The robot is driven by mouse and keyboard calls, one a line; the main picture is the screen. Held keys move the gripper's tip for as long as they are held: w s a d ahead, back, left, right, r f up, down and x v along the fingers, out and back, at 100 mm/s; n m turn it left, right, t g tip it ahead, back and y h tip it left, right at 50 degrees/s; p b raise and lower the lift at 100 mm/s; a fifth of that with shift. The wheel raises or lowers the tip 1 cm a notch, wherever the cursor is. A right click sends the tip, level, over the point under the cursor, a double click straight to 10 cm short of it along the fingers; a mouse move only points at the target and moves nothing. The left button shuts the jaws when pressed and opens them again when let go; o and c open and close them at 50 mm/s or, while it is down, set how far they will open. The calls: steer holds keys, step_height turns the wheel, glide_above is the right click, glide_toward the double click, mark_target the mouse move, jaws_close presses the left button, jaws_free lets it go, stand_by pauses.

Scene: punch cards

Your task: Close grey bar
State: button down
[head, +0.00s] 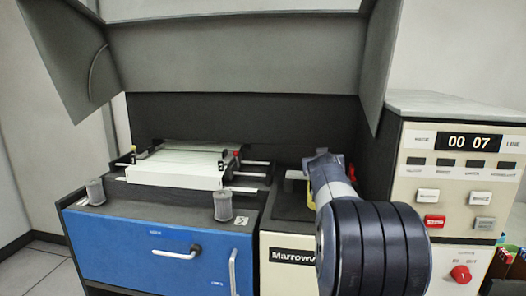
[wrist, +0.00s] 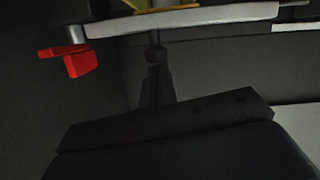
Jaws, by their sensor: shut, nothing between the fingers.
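A light grey bar (wrist: 185,22) runs across the top of the wrist view, with a red piece (wrist: 75,60) hanging at its left end. A dark shape that looks like my gripper (wrist: 155,57) rises from the bottom of the wrist view. Its fingers are shut and empty, and their tips lie just below the bar in the picture. The view is too dark to tell whether they touch it. In the head view my arm covers the gripper and most of that part of the machine; a bit of red (head: 351,172) shows beside the arm.
A blue-fronted cabinet (head: 130,240) with a white card tray (head: 175,175) and two grey cylinders (head: 96,191) (head: 222,205) stands left. A large grey hood (head: 240,50) hangs above. A cream control panel (head: 460,170) reading 00 07 stands close on the right.

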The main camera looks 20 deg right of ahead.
step_height(320, 180, up, 5)
steer(key=p, duration=0.3)
steer(key=b+v, duration=0.2)
steer(key=v, duration=1.7)
steer(key=shift+s+f+b, duration=0.25)
steer(key=shift+s+b, duration=0.1)
steer(key=shift+s, duration=0.15)
steer(key=shift+a, duration=0.1)
steer(key=p+x, duration=0.1)
steer(key=x, duration=1.9)
steer(key=shift+w+a+f+p, duration=0.2)
steer(key=shift+a+f+p, duration=0.05)
steer(key=shift+f+p, duration=0.2)
